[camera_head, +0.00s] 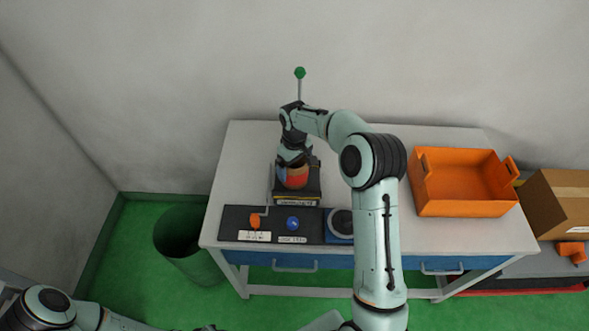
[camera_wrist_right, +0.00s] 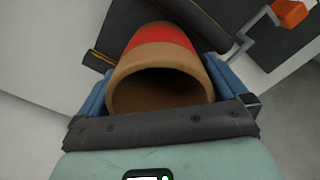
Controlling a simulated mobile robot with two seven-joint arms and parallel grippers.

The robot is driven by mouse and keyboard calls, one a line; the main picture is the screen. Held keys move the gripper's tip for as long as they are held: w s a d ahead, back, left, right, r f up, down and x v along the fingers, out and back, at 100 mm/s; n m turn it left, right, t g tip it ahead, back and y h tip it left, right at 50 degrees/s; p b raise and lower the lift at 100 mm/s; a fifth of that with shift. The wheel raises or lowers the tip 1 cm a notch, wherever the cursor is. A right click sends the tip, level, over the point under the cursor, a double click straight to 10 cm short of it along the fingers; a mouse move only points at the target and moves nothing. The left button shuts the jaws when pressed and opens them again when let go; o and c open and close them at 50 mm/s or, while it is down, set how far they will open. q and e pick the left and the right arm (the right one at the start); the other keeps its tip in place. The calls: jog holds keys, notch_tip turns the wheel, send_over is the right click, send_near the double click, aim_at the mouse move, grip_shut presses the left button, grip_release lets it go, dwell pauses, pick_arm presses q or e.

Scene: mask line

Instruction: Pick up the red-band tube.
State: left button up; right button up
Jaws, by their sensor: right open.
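The red-band tube (camera_head: 298,181) is a short tan cylinder with a red band, on the dark stand (camera_head: 312,197) on the white table. In the right wrist view the tube (camera_wrist_right: 160,42) shows its open, hollow end towards the camera, with the red band beyond the rim. My right gripper (camera_head: 293,168) is at the tube, and its blue fingers (camera_wrist_right: 160,85) lie on either side of it. It is open, and I cannot tell whether a finger touches the tube. Part of my left arm shows at the lower left, but its gripper is out of view.
A dark panel (camera_head: 268,218) with an orange lever (camera_head: 255,220), a blue knob (camera_head: 292,223) and a round dial (camera_head: 341,222) lies along the front edge. An orange crate (camera_head: 463,208) stands at the right. A green ball on a rod (camera_head: 300,73) rises behind. The table's left side is clear.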

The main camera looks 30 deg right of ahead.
jog(key=shift+w+f, duration=0.1)
jog(key=shift+f, duration=0.55)
jog(key=c, duration=0.7)
jog(key=shift+r, duration=0.15)
